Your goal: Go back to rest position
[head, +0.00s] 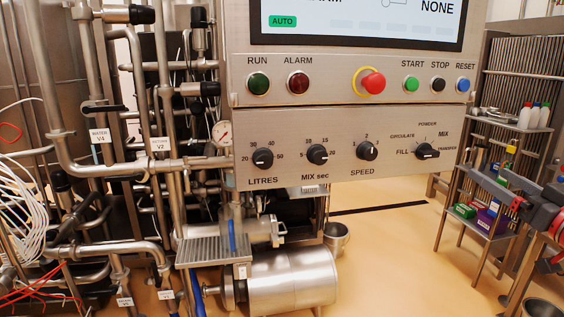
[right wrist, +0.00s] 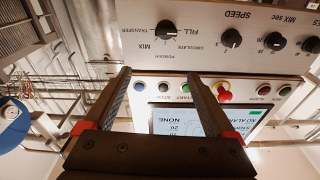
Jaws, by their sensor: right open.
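My right gripper (head: 484,170) is at the right edge of the head view, in front of a small shelf rack and right of the control panel. It also shows in the right wrist view (right wrist: 158,77), with its two dark fingers spread wide and nothing between them. The control panel (head: 300,118) hangs in the middle of the head view and appears upside down in the right wrist view. The mode knob (head: 428,151) is at the panel's lower right, apart from the gripper. My left gripper is not in view.
Steel pipes and valves (head: 100,170) fill the left side. A motor (head: 295,282) sits below the panel. The shelf rack (head: 470,205) holds bottles and small boxes behind my right gripper. Open floor (head: 400,260) lies between the motor and the rack.

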